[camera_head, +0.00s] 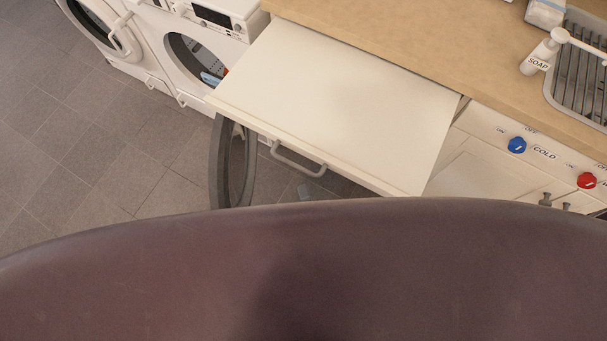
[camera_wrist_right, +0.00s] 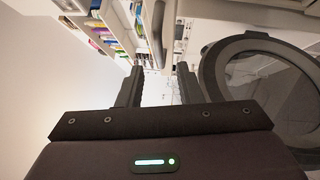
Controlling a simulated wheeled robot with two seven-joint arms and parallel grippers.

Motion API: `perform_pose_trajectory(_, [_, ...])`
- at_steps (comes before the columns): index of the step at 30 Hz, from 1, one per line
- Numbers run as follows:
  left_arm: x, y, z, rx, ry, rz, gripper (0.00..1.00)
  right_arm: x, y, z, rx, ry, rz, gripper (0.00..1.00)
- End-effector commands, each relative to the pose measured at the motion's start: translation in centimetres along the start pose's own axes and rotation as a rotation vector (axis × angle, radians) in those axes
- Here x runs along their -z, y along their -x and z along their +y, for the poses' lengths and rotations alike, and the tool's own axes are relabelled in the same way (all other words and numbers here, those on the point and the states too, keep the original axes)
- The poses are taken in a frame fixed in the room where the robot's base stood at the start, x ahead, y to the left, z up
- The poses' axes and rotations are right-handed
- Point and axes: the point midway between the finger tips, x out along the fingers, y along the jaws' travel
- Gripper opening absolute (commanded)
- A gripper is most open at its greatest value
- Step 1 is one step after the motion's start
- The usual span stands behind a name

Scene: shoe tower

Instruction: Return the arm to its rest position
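My right gripper (camera_wrist_right: 160,68) shows in the right wrist view. Its two dark fingers stand well apart with nothing between them. A green status light glows on its body. In the head view a large smooth brown-purple shape, probably part of my own body, fills the lower part and hides what lies below. I cannot make out either gripper there. My left arm and left gripper show in neither view.
A white pull-out board (camera_head: 340,95) with a handle sticks out from under the wooden counter (camera_head: 400,35). An open round washer door (camera_head: 217,165) hangs below its left end; it seems to show in the right wrist view (camera_wrist_right: 208,75). Tiled floor (camera_head: 60,140) is clear at left.

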Motion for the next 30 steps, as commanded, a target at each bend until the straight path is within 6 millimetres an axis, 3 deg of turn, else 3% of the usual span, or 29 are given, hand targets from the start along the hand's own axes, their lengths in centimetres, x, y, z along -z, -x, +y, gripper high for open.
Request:
perform_pose_trajectory(15, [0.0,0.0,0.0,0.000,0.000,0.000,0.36,0.0,0.0,0.0,0.000,0.000,0.000,0.33])
perform_pose_trajectory(19, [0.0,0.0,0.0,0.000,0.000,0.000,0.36,-0.2,-0.1,-1.7,0.039,-0.029,0.009,0.33])
perform_pose_trajectory(23, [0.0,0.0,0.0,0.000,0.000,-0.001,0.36,-1.3,-0.1,-7.7,0.189,-0.149,0.022,0.33])
perform_pose_trajectory(26, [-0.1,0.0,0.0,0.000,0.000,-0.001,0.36,-3.2,0.9,-14.6,0.382,-0.301,-0.009,0.33])
perform_pose_trajectory(30, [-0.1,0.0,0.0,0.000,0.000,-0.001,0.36,-6.7,4.5,-24.2,0.679,-0.550,-0.156,0.33])
